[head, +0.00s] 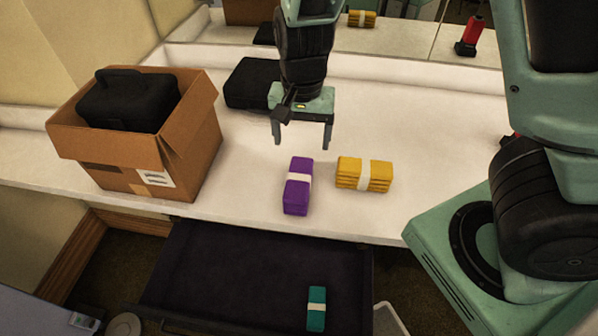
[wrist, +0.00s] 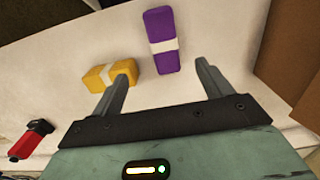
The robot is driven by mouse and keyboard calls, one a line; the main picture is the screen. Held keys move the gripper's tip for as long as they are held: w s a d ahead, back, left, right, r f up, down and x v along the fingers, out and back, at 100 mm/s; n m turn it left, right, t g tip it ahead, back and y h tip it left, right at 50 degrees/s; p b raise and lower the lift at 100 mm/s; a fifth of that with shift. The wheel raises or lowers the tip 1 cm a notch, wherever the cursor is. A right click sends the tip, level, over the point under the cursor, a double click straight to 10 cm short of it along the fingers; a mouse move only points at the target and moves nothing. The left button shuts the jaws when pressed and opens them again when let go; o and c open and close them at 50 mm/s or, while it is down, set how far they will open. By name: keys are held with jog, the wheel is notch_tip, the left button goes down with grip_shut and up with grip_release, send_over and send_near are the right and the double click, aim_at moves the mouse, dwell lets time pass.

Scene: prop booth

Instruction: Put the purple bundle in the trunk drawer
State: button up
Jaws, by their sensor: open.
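The purple bundle (head: 297,187), with a white band around it, lies on the white counter near its front edge. It also shows in the wrist view (wrist: 161,38), ahead of the fingers and between their lines. My gripper (head: 302,142) is open and empty, above the counter and behind the purple bundle, apart from it. In the wrist view both fingers of my gripper (wrist: 166,82) are spread. The drawer (head: 230,270) below the counter is pulled open, with a dark interior. A teal bundle (head: 316,310) with a white band lies in its right part.
A yellow bundle (head: 364,174) lies just right of the purple one. An open cardboard box (head: 140,150) holding a black case (head: 130,101) stands at the left. Another black case (head: 250,84) lies behind. A mirror (head: 405,38) lines the back. A red-and-black object (wrist: 30,140) shows in the wrist view.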

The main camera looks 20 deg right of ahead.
aim_at(299, 177)
notch_tip(299, 177, down, 12)
jog(key=b, duration=0.3)
jog(key=shift+w+d, duration=0.1)
jog(key=f, duration=0.2)
jog(key=w+f, duration=0.1)
jog(key=f, duration=0.1)
jog(key=shift+f, duration=0.1)
jog(key=shift+f+b, duration=0.3)
jog(key=shift+f, duration=0.25)
jog(key=c, duration=1.3)
